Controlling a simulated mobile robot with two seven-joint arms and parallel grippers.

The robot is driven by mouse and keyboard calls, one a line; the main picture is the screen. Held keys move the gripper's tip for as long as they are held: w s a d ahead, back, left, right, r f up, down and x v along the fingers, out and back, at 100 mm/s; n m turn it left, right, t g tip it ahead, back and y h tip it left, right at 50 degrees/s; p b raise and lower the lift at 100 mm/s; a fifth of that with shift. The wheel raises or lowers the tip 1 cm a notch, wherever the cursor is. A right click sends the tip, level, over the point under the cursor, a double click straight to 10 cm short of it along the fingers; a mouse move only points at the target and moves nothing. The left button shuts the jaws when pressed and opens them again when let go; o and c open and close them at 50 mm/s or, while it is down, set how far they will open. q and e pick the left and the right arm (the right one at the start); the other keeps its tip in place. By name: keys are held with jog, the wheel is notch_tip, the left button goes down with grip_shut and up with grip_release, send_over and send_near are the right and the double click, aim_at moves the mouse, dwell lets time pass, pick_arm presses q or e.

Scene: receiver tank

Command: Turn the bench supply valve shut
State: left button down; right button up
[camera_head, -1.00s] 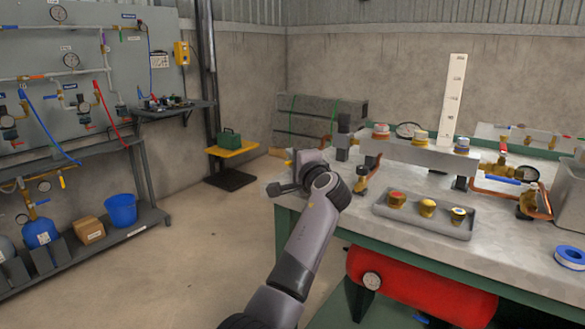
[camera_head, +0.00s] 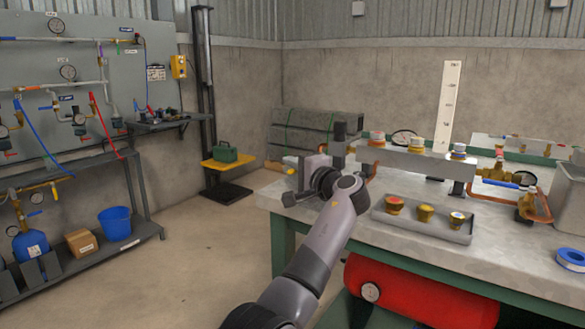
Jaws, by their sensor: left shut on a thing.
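My left gripper (camera_head: 303,180) is over the bench's left end, its arm reaching up from the bottom of the picture. It is shut on what looks like the handle of the bench supply valve. Small yellow and orange parts (camera_head: 290,171) show just left of the gripper. The rest of the valve is hidden behind the gripper and wrist, so the handle's angle cannot be told. My right gripper is not in view.
The workbench (camera_head: 285,206) carries a manifold bar (camera_head: 405,160), a grey tray (camera_head: 400,222) of brass fittings and a blue tape roll (camera_head: 571,260). A red tank (camera_head: 420,290) lies beneath. Open floor (camera_head: 200,280) is to the left.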

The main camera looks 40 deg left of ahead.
pick_arm(q)
jog(key=c, duration=1.3)
grip_release()
jog(key=shift+c, duration=0.2)
jog(key=shift+o, duration=0.5)
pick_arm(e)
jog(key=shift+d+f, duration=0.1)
pick_arm(q)
jog(key=shift+d, duration=0.1)
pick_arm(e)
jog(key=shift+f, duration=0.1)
pick_arm(q)
jog(key=v, duration=0.7)
jog(key=shift+p, duration=0.4)
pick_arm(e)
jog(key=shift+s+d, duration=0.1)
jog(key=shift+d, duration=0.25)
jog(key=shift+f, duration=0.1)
